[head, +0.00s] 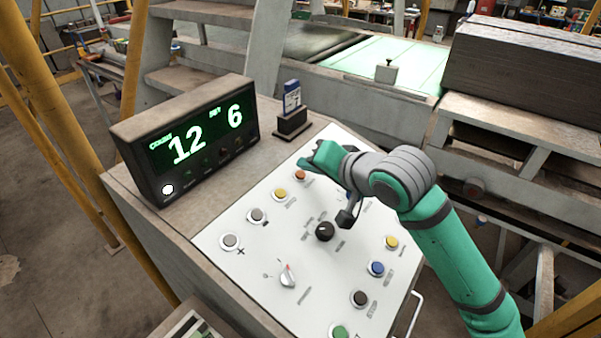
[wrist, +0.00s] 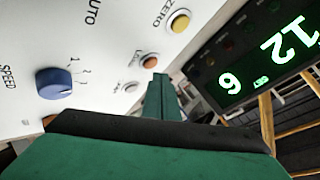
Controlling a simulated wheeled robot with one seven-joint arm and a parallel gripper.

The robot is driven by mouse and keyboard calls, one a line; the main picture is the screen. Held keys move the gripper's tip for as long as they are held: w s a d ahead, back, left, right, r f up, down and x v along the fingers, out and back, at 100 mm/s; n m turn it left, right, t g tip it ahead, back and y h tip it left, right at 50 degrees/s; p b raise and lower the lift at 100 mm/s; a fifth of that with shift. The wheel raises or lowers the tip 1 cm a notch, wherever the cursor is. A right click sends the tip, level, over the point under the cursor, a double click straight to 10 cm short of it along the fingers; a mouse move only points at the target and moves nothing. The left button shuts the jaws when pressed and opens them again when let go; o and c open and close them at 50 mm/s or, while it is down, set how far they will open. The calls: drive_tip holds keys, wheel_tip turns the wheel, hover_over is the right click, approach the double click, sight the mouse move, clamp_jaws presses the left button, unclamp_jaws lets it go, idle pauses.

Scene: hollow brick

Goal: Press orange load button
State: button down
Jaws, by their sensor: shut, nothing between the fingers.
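The orange button (head: 300,174) sits on the sloped white control panel (head: 258,264), near its upper edge. It also shows in the wrist view (wrist: 150,62), with a small label beside it too blurred to read surely. My green gripper (head: 312,160) is shut and empty. In the head view its tip is just above and right of the orange button. In the wrist view the shut fingertips (wrist: 160,78) end close below the button. I cannot tell whether they touch it.
A yellow button (head: 280,194) is close to the orange one. A black knob (head: 325,231), a blue knob (wrist: 58,82) and several other buttons are on the panel. A display box (head: 187,140) reading 12 and 6 stands behind, beside a small blue-and-white item in a dark holder (head: 292,122).

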drive_tip(key=shift+a, duration=0.2)
drive_tip(key=shift+s+d, duration=0.1)
drive_tip(key=shift+d, duration=0.25)
drive_tip(key=shift+a, duration=0.2)
idle(0.3)
drive_tip(key=shift+f, duration=0.15)
drive_tip(key=shift+a+f, duration=0.1)
drive_tip(key=shift+f, duration=0.15)
